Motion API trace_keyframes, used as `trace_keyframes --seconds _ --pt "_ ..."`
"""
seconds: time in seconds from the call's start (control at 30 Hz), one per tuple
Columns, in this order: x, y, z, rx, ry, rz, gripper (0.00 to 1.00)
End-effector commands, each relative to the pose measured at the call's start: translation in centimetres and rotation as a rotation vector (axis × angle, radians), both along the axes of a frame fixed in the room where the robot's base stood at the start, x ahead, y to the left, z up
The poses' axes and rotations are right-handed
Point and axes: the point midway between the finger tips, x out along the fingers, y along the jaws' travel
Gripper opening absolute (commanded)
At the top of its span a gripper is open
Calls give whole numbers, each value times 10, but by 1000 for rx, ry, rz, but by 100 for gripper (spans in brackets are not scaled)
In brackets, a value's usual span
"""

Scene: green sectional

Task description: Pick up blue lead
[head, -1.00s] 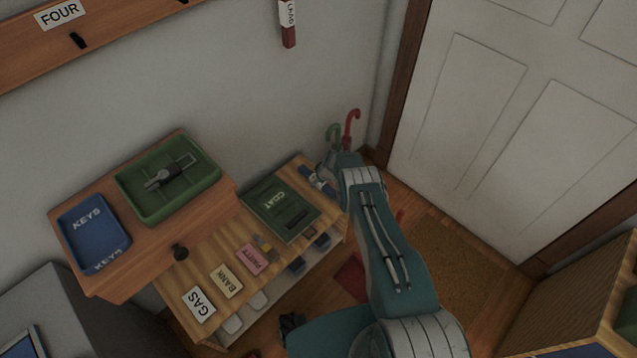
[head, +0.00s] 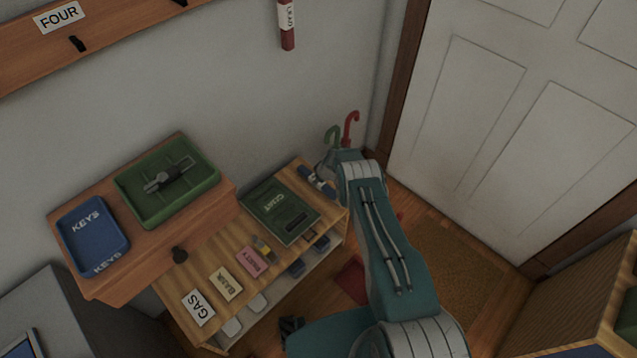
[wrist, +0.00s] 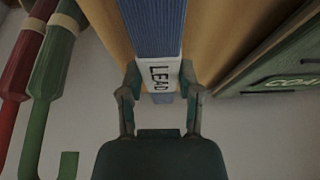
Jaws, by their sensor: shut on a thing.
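The blue lead (head: 306,173) is a blue strip with a white LEAD label, at the far right end of the wooden shelf top, beside the green COAT book. In the wrist view the blue lead (wrist: 153,25) runs up the middle, its label (wrist: 160,74) between the two fingers. My gripper (wrist: 160,82) is shut on the blue lead near this labelled end. In the head view my wrist hides most of the fingers. I cannot tell whether the lead still touches the shelf.
The green COAT book (head: 281,209) lies left of the lead. Red (head: 350,130) and green (head: 332,134) umbrella handles stand close behind my wrist. A red lead (head: 287,25) hangs on the wall. Cards lie along the shelf; a white door (head: 510,110) is at right.

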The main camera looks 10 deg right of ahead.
Motion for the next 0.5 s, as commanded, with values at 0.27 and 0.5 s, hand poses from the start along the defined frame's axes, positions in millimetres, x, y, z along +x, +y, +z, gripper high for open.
trace_keyframes --seconds 0.27,0.5 --pt "1 0 44 -1 -3 1 14" --pt "1 0 74 0 -2 1 14"
